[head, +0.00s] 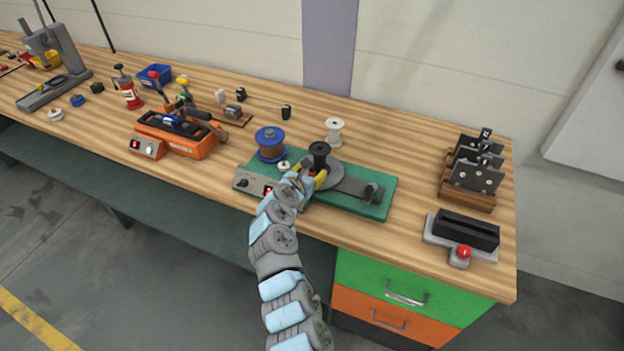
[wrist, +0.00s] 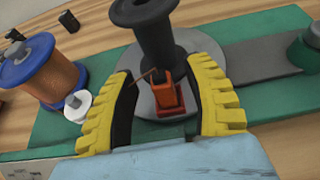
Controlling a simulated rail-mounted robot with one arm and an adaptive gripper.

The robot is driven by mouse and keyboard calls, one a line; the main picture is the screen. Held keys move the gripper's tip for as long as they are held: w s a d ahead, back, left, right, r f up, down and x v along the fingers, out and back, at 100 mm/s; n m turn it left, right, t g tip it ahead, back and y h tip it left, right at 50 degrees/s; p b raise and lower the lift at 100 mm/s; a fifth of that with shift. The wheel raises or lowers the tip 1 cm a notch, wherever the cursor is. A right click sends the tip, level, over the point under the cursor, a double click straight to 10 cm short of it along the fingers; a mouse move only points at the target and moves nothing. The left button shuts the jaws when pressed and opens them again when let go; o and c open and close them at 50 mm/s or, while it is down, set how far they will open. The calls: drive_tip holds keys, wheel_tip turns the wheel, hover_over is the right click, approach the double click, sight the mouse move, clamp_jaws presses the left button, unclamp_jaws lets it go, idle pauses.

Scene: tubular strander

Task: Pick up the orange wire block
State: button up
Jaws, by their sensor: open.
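The orange wire block (wrist: 167,92) is a small orange-red piece in the wrist view. It sits on the grey round disc (wrist: 142,105), in front of a black spool (wrist: 155,35). A thin brown wire sticks out from its upper left. My gripper (wrist: 166,95) has yellow ribbed fingers with dark inner pads. The fingers are open, one on each side of the block, with gaps between them and it. In the head view my gripper (head: 306,181) is over the front of the green machine base (head: 378,206), and the block is hard to make out there.
A blue-flanged copper spool (head: 270,144) and a small white spool (head: 284,166) stand left of the disc. A larger white spool (head: 334,131) stands behind. A grey arm plate (wrist: 262,60) runs right to a green knob (wrist: 308,48). An orange machine (head: 178,137) stands farther left.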

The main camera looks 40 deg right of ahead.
drive_tip(key=shift+d+f, duration=0.1)
drive_tip(key=shift+f, duration=0.05)
clamp_jaws()
idle(0.4)
